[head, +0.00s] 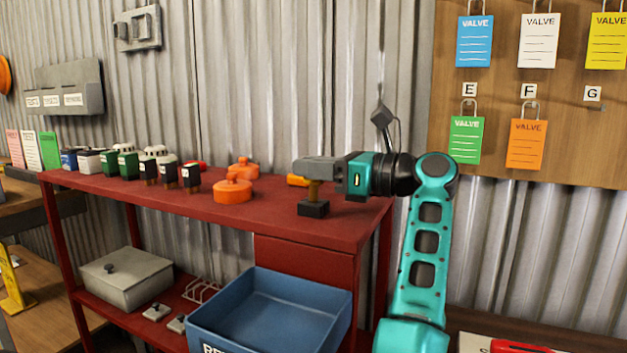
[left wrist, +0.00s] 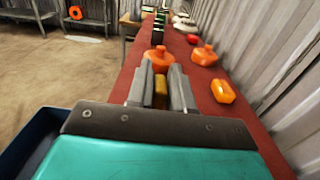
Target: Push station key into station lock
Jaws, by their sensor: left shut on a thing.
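My left gripper (head: 308,172) reaches over the right end of the red shelf top, its fingers pointing left. It is shut on a brass-coloured piece, which I take to be the station key (head: 314,190). The brass also shows between the fingers in the left wrist view (left wrist: 160,95). Directly below it a small black block, perhaps the station lock (head: 313,209), sits on the shelf top. The brass appears to meet the block; how deep it goes in, I cannot tell. The block is hidden in the left wrist view. My right gripper is not in view.
An orange oblong piece (left wrist: 223,92) lies beside the gripper, near the corrugated wall. Orange round knobs (head: 233,190) and several black, green and white pieces (head: 127,163) stand farther left on the red shelf top (head: 270,224). A blue bin (head: 300,295) is below.

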